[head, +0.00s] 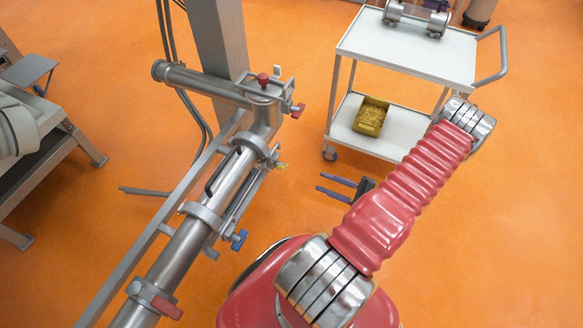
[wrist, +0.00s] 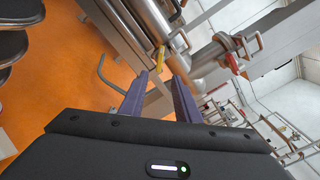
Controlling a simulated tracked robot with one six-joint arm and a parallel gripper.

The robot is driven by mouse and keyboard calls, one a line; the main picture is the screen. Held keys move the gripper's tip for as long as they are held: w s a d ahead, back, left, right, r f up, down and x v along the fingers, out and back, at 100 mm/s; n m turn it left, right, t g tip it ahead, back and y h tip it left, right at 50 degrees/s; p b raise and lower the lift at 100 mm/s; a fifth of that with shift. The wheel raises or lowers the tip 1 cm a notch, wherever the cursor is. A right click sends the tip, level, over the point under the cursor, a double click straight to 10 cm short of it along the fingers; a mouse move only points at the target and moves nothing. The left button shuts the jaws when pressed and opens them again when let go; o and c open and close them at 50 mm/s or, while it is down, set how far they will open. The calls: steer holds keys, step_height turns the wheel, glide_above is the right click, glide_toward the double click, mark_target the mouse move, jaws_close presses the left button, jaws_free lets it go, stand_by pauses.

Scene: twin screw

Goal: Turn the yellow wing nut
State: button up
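The yellow wing nut (head: 281,165) is small and sits on the right side of the steel pipe machine, below its upper joint. In the wrist view the yellow wing nut (wrist: 159,59) shows just beyond the fingertips, roughly between them. My gripper (head: 319,181) is to the right of the nut in the head view, with its two purple fingers pointing left and apart. In the wrist view the fingers (wrist: 160,76) are spread with nothing between them. A gap shows between the fingertips and the nut; its exact depth is hard to tell.
Red wing nuts (head: 298,110) and a blue one (head: 239,239) sit on the same machine (head: 205,215). A white trolley (head: 405,45) holding a yellow box (head: 371,116) stands at the upper right. Orange floor (head: 480,235) is clear at the right.

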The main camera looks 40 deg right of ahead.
mark_target(286, 168)
steer(key=shift+w, duration=0.1)
steer(key=x, duration=1.3)
steer(key=shift+w+a, duration=0.1)
steer(key=shift+w, duration=0.25)
steer(key=shift+c, duration=0.3)
